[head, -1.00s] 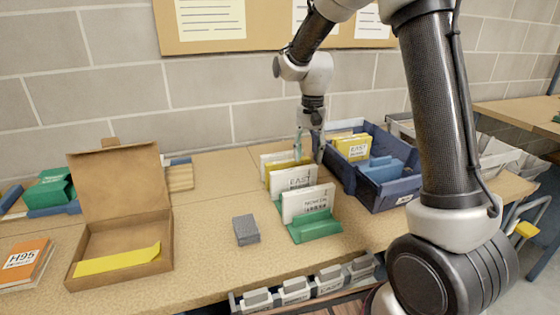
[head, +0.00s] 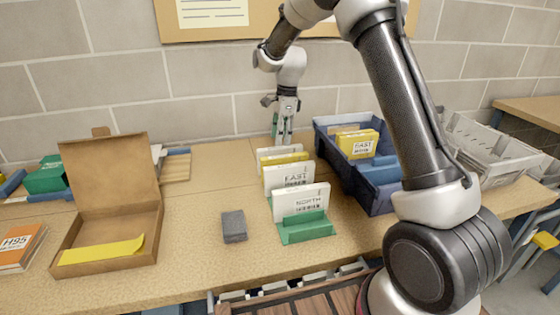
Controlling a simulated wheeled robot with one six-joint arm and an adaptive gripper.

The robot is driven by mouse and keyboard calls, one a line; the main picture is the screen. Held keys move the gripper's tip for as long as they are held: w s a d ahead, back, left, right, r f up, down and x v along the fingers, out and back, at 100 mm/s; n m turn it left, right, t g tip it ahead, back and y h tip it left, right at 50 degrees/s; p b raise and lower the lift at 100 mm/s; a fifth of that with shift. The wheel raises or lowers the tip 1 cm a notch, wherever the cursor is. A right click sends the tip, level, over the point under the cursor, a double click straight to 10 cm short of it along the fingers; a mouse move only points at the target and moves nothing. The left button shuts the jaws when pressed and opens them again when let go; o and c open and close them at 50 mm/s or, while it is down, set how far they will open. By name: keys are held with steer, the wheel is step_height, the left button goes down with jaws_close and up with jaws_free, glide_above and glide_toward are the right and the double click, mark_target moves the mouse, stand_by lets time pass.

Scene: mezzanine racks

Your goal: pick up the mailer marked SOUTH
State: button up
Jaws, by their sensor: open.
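Several thin mailers stand upright in a row on the bench. The front one, a white mailer (head: 300,203) in a green holder (head: 306,230), has a small label that looks like NORTH or SOUTH; I cannot tell surely. Behind it is a white mailer marked EAST (head: 288,176), then a yellow mailer (head: 285,158) and a white mailer (head: 277,150), whose fronts are mostly hidden. My gripper (head: 282,136) points down at the back end of the row, open, with no mailer seen in it. Whether it touches the rear mailer is unclear.
A blue bin (head: 372,196) with a yellow EAST mailer (head: 357,144) stands close right of the row. A grey block (head: 234,226) and an open cardboard box (head: 106,252) are to the left. The wall is close behind. Bench space is free around the block.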

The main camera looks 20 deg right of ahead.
mark_target(280, 147)
steer(key=f, duration=0.6)
steer(key=shift+s+a+f, duration=0.1)
steer(key=shift+a, duration=0.1)
jaws_close()
